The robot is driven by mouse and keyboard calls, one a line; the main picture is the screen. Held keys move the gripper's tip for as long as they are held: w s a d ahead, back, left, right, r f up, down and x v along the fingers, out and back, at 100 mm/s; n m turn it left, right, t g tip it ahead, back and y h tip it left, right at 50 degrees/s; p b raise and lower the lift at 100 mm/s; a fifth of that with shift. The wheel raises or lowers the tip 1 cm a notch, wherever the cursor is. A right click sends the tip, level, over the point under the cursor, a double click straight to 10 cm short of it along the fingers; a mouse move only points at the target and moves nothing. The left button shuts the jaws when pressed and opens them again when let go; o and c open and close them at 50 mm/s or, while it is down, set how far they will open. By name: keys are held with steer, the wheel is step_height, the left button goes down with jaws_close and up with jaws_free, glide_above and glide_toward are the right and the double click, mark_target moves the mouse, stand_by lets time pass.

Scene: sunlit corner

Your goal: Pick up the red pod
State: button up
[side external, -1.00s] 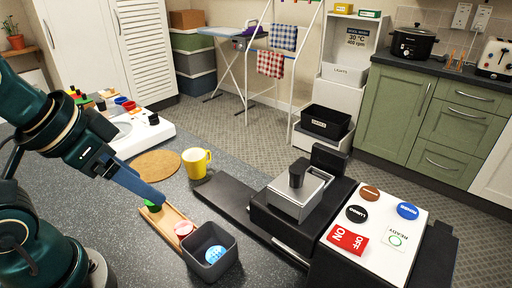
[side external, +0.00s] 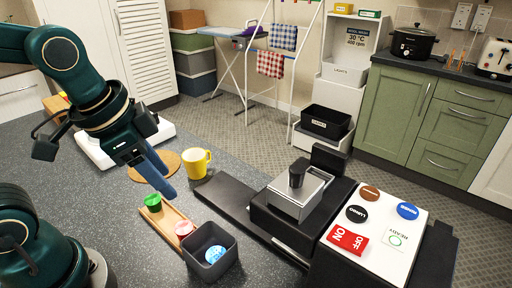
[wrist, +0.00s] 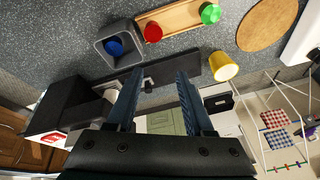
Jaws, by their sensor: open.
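The red pod (side external: 184,228), with a pale top in the side view, stands on a wooden tray (side external: 173,223) between the green pod and a grey bin. It also shows in the wrist view (wrist: 153,33). The green pod (side external: 153,201) stands at the far end of the same tray. My gripper (side external: 170,192) is open and empty, above and behind the tray. In the wrist view its two fingers (wrist: 160,76) are spread apart, with the red pod beyond their tips.
The grey bin (side external: 232,248) holds a blue pod (side external: 216,254) beside the tray. A yellow mug (side external: 195,163) and a round cork mat (side external: 165,160) stand near my gripper. A black machine (side external: 268,214) with a white button panel (side external: 383,216) fills the right.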

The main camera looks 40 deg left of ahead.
mark_target(184, 227)
steer(key=f+g, duration=0.1)
steer(key=f, duration=0.1)
steer(key=w+f+m+g, duration=0.1)
steer(key=f, duration=0.1)
steer(key=f+m+g, duration=0.1)
steer(key=f, duration=0.1)
steer(key=shift+w+d+f+g, duration=0.1)
steer(key=shift+w+f+g, duration=0.2)
steer(key=shift+w, duration=0.1)
steer(key=shift+s+f, duration=0.2)
steer(key=shift+f, duration=2.75)
jaws_close()
